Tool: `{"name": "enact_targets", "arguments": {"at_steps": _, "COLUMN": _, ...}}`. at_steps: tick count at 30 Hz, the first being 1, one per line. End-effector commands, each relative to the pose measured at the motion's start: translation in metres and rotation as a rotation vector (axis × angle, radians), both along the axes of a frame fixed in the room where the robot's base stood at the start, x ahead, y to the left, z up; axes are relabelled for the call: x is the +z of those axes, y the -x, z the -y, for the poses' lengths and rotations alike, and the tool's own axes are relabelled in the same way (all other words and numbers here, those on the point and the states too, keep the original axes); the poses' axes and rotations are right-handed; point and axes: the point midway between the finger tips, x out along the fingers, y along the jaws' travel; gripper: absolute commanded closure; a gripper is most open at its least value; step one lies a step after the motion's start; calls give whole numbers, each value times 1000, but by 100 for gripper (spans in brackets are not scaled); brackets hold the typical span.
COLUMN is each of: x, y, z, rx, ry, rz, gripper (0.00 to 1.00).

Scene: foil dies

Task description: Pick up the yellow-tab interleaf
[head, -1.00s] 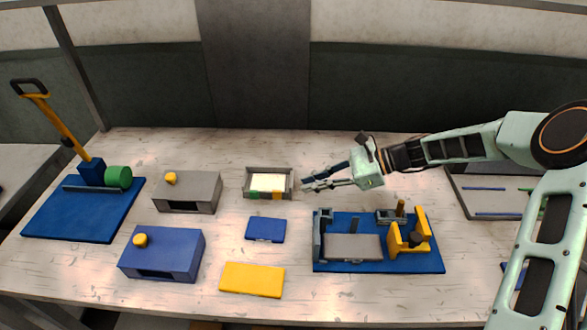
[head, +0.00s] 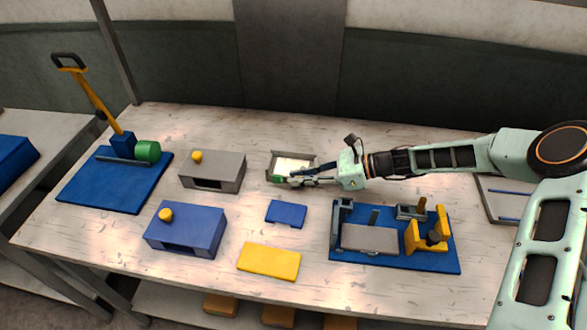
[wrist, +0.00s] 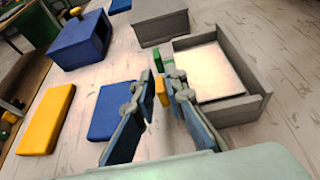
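The grey tray (head: 270,160) holds white interleaf sheets (head: 290,165); it also shows in the wrist view (wrist: 240,109), with the white sheet (wrist: 208,75) inside. A yellow tab (wrist: 161,92) and a green tab (wrist: 158,60) stick out at the tray's near side. In the head view the green tab (head: 276,179) shows, while the yellow one is hidden by my fingers. My gripper (head: 283,180) is at the tray's near edge. In the wrist view my gripper (wrist: 158,82) is open, with the yellow tab between its fingers and a visible gap on the left.
A blue block (head: 286,213) and a yellow block (head: 269,261) lie in front of the tray. Grey (head: 213,171) and blue (head: 186,229) boxes with yellow knobs stand left. A blue-based fixture (head: 400,258) stands right. A lever press (head: 115,180) is at far left.

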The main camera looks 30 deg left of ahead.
Motion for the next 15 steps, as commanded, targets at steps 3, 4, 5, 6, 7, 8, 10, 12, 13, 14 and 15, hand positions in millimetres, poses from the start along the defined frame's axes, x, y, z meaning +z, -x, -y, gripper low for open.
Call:
{"name": "enact_targets", "arguments": {"at_steps": 3, "x": -3, "y": 2, "z": -6, "rx": -1, "ry": 0, "rz": 0, "gripper": 88}}
{"name": "enact_targets", "arguments": {"at_steps": 4, "x": -3, "y": 2, "z": -6, "rx": -1, "ry": 1, "rz": 1, "gripper": 88}}
{"name": "enact_targets", "arguments": {"at_steps": 5, "x": -3, "y": 2, "z": -6, "rx": -1, "ry": 1, "rz": 1, "gripper": 88}}
{"name": "enact_targets", "arguments": {"at_steps": 6, "x": -3, "y": 2, "z": -6, "rx": -1, "ry": 1, "rz": 1, "gripper": 88}}
{"name": "enact_targets", "arguments": {"at_steps": 7, "x": -3, "y": 2, "z": -6, "rx": -1, "ry": 1, "rz": 1, "gripper": 88}}
{"name": "enact_targets", "arguments": {"at_steps": 8, "x": -3, "y": 2, "z": -6, "rx": -1, "ry": 1, "rz": 1, "gripper": 88}}
{"name": "enact_targets", "arguments": {"at_steps": 10, "x": -3, "y": 2, "z": -6, "rx": -1, "ry": 1, "rz": 1, "gripper": 92}}
{"name": "enact_targets", "arguments": {"at_steps": 12, "x": -3, "y": 2, "z": -6, "rx": -1, "ry": 1, "rz": 1, "gripper": 99}}
{"name": "enact_targets", "arguments": {"at_steps": 13, "x": -3, "y": 2, "z": -6, "rx": -1, "ry": 1, "rz": 1, "gripper": 100}}
{"name": "enact_targets", "arguments": {"at_steps": 14, "x": -3, "y": 2, "z": -6, "rx": -1, "ry": 1, "rz": 1, "gripper": 100}}
{"name": "enact_targets", "arguments": {"at_steps": 15, "x": -3, "y": 2, "z": -6, "rx": -1, "ry": 1, "rz": 1, "gripper": 100}}
